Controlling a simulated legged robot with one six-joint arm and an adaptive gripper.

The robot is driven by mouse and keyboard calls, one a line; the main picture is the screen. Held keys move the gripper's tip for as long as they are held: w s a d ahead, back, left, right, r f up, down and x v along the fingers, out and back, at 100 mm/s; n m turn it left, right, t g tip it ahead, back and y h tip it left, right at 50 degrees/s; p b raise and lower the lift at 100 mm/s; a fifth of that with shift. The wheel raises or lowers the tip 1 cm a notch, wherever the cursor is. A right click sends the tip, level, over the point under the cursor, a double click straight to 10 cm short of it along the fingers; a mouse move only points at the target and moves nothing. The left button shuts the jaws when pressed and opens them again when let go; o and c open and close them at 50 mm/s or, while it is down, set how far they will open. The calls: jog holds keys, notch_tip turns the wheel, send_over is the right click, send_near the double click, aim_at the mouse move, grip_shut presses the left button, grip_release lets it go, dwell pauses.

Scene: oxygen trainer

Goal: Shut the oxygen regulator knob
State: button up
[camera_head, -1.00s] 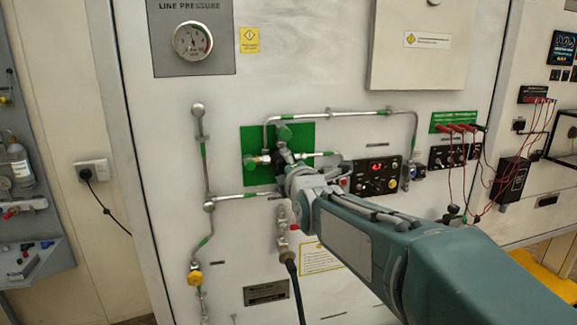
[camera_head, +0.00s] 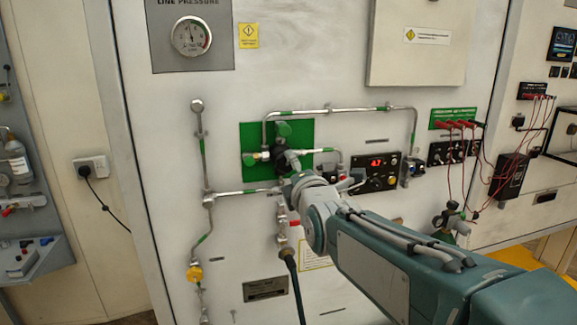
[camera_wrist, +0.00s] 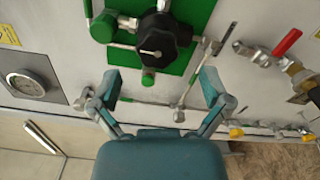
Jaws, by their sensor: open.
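The regulator knob (camera_wrist: 157,38) is black and lobed, with a pale mark on its face. It sits on the green panel (camera_wrist: 190,22) at the top of the wrist view. In the head view the dark knob (camera_head: 279,152) shows on the green panel (camera_head: 300,130), partly hidden by my arm's end. My gripper (camera_wrist: 160,88) is open and empty, its two teal fingers spread apart. In the wrist picture the fingers lie below the knob, one to each side, and do not appear to touch it. The gripper's fingers are hard to make out in the head view.
Metal pipes (camera_head: 345,113) run around the panel. A green round fitting (camera_wrist: 103,28) sits just left of the knob. A red-handled valve (camera_wrist: 287,42) is at the right of the wrist view. A control box with a red display (camera_head: 377,163) stands right of the panel.

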jog(key=v, duration=0.6)
jog(key=shift+s, duration=0.15)
jog(key=shift+f, duration=0.1)
jog(key=s+d+f+m+g+h, duration=0.2)
jog(key=s+d+f+m+g, duration=0.4)
jog(key=s+f+m, duration=0.3)
jog(key=s+d+f+m+g+h, duration=0.3)
jog(key=s+d+f+m+g, duration=0.2)
jog(key=s+f+m, duration=0.5)
jog(key=s+d+m, duration=0.2)
jog(key=s+m, duration=0.2)
jog(key=m, duration=0.1)
jog(key=shift+d+g, duration=0.2)
jog(key=shift+g, duration=0.2)
